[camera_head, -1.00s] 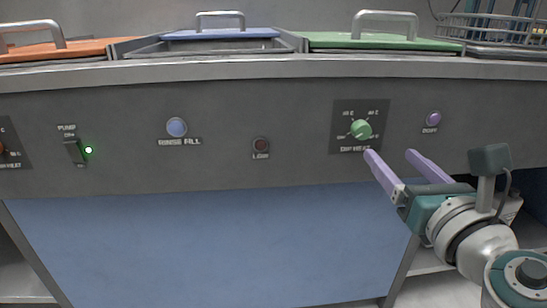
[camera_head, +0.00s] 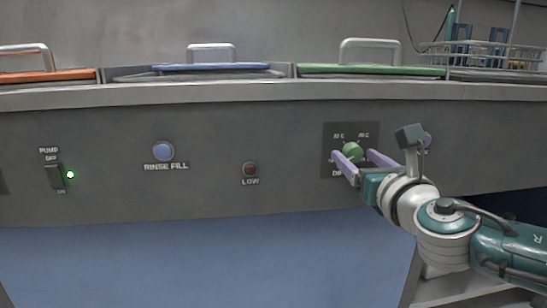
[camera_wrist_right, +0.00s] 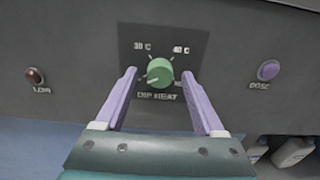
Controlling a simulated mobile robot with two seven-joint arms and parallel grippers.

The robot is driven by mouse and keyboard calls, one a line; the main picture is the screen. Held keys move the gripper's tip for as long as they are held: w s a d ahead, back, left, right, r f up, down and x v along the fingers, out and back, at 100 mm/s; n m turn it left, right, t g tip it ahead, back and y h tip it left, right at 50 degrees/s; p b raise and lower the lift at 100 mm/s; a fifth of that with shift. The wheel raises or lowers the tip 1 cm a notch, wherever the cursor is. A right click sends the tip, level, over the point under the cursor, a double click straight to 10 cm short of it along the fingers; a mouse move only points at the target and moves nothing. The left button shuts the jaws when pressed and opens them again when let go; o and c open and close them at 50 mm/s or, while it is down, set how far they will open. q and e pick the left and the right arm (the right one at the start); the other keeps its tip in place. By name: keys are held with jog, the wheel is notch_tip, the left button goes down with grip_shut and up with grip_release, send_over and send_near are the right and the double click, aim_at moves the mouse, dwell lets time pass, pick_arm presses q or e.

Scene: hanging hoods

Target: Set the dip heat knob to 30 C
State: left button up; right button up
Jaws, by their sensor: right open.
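The green dip heat knob (camera_head: 352,151) sits on a dark square plate (camera_head: 331,131) on the grey front panel. In the right wrist view the knob (camera_wrist_right: 160,72) shows a pale pointer line toward its lower left, away from the 30 C mark (camera_wrist_right: 142,47) at upper left; 40 C is at upper right. My right gripper (camera_head: 362,163) is open, its purple fingers spread either side of the knob's line. In the right wrist view the fingers (camera_wrist_right: 161,82) flank the knob with gaps on both sides, not visibly touching it. My left gripper is out of view.
A purple dose button (camera_wrist_right: 268,71) is right of the plate. The red low lamp (camera_head: 250,169), blue rinse fill button (camera_head: 163,151) and pump switch (camera_head: 54,176) lie left. Lidded tanks with handles (camera_head: 371,43) top the counter, whose front edge (camera_head: 220,95) overhangs the panel.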

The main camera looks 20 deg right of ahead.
grip_shut()
dwell(0.5)
jog(key=m+b, duration=0.1)
jog(key=m, duration=0.2)
jog(key=m+b, duration=0.1)
jog(key=m, duration=0.3)
jog(key=shift+m+b, duration=0.3)
jog(key=m, duration=0.3)
jog(key=shift+a+m+b, duration=0.1)
jog(key=shift+m+b, duration=0.2)
jog(key=shift+b, duration=0.1)
jog(key=m, duration=0.3)
jog(key=shift+r+m, duration=0.1)
jog(key=shift+m, duration=0.6)
